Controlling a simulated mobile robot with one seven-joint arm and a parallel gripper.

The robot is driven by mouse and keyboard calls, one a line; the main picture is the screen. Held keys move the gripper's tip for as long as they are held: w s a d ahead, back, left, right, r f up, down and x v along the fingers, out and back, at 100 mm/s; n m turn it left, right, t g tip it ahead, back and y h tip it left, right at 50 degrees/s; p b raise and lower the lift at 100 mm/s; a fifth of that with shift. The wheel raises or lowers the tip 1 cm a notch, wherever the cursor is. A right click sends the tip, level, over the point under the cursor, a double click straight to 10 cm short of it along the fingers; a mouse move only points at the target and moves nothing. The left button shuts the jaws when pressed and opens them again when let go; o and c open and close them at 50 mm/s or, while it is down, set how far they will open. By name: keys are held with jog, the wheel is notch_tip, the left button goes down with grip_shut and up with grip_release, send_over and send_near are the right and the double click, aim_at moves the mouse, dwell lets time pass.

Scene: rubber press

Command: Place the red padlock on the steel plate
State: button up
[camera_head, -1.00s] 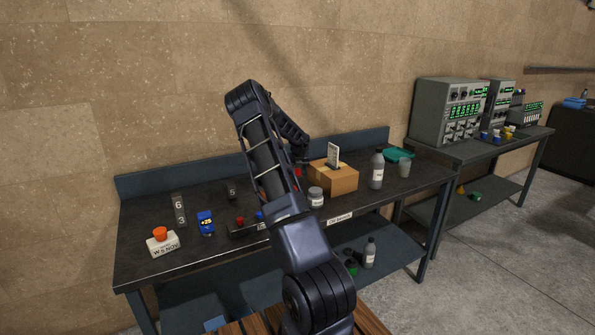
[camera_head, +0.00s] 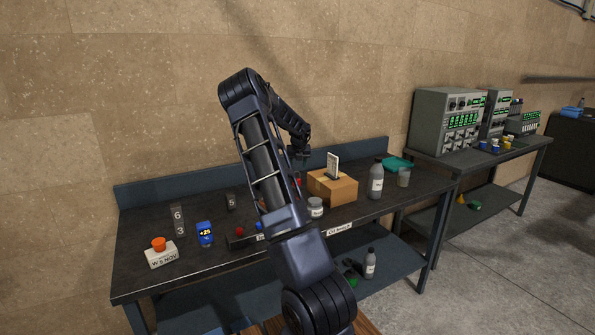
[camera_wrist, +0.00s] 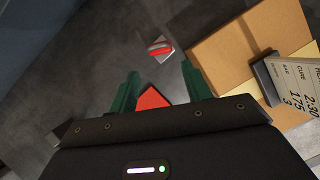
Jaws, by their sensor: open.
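My gripper (camera_wrist: 161,84) is open, its two green fingers pointing down over the dark bench top. In the wrist view a flat red piece (camera_wrist: 150,98) shows between the fingers, its lower part hidden by the gripper body. A small red-and-grey item (camera_wrist: 160,48) lies a little beyond the fingertips. I cannot tell which of the two is the padlock. In the head view my gripper (camera_head: 299,153) is above the bench, left of the cardboard box, with a bit of red below it. I cannot make out the steel plate for certain.
The cardboard box (camera_head: 333,187) with an upright card stands close on the gripper's right. A jar (camera_head: 315,208) and a grey bottle (camera_head: 376,180) are nearby.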

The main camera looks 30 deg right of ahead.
jog(key=s+a+r+n+y, duration=0.2)
jog(key=s+a+r+n, duration=0.7)
jog(key=s+a+n, duration=0.3)
jog(key=s+a+r+n+y, duration=0.2)
jog(key=s+a+r+n, duration=0.7)
jog(key=s+a, duration=0.35)
jog(key=s+a+n, duration=0.3)
jog(key=s+n, duration=0.3)
jog(key=s, duration=0.3)
jog(key=s+a+n+h, duration=0.1)
jog(key=s+a+n, duration=0.3)
jog(key=s+n, duration=0.3)
jog(key=s+a+n+h, duration=0.1)
jog(key=s+a+n, duration=0.3)
jog(key=s, duration=0.6)
jog(key=shift+s+n+t, duration=0.3)
jog(key=shift+n, duration=0.9)
